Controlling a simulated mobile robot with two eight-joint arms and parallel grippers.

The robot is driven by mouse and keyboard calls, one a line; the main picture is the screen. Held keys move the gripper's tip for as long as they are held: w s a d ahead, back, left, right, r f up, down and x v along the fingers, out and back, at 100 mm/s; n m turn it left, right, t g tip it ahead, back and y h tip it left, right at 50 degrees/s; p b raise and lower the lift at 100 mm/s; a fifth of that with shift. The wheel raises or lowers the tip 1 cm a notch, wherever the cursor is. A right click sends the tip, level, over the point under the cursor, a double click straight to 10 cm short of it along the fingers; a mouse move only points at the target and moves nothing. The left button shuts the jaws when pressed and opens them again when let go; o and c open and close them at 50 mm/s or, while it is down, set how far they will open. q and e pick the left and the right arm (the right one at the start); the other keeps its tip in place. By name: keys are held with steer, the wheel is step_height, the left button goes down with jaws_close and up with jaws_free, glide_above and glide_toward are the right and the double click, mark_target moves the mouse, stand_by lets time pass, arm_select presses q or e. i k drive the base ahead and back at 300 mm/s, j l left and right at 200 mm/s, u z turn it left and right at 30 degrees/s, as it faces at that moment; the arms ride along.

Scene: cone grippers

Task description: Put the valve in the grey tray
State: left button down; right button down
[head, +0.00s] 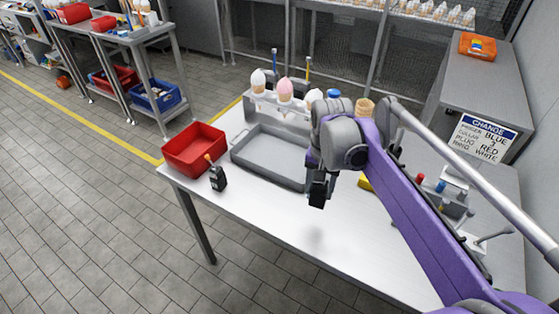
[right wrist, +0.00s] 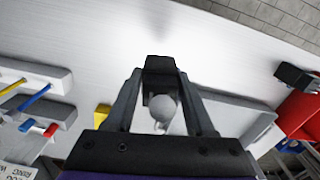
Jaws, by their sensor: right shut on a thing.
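My right gripper (head: 317,192) is above the bare table, in front of the grey tray's right end. In the right wrist view the right gripper (right wrist: 160,75) is shut on what looks like the valve (right wrist: 163,108), a pale rounded part between the fingers. A dark block shows at the fingertips; whether it belongs to the valve I cannot tell. The fingers and arm hide most of it in the head view. The shallow grey tray (head: 250,167) lies on the table left of the gripper, its right end behind my arm. It also shows in the right wrist view (right wrist: 240,112). My left gripper is out of view.
A red bin (head: 195,148) stands left of the tray, with a small black device (head: 217,180) in front. A rack with cones (head: 285,92) stands behind the tray. A yellow piece (head: 366,183) and fixtures (head: 455,190) lie right. The table front is clear.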

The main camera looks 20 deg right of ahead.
mark_target(288, 161)
steer(key=i, duration=0.95)
